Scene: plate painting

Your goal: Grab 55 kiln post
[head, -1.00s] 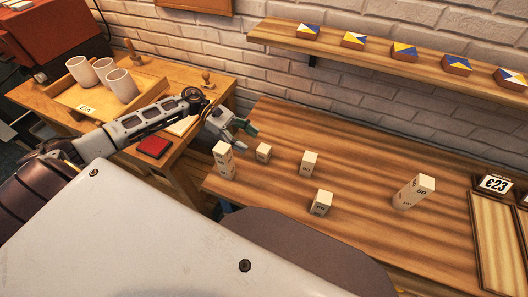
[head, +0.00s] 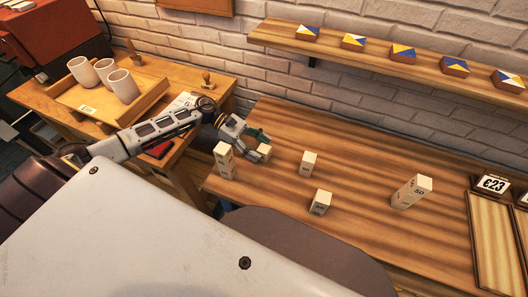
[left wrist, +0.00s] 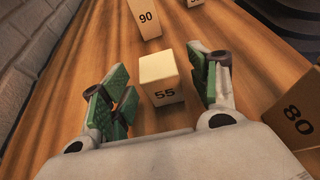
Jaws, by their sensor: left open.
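The 55 kiln post (left wrist: 161,78) is a short cream block with a black "55" on its face, standing on the wooden table in the left wrist view. In the head view it is the small block (head: 264,151) beside my left gripper (head: 256,145). In the left wrist view the green-padded fingers of my left gripper (left wrist: 160,95) are open, one on each side of the post. My right gripper is not in view.
The 80 post (left wrist: 298,118) stands close by, a taller block (head: 224,160) in the head view. The 90 post (left wrist: 145,18) stands beyond. Another block (head: 321,202) and the 50 post (head: 412,191) stand apart.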

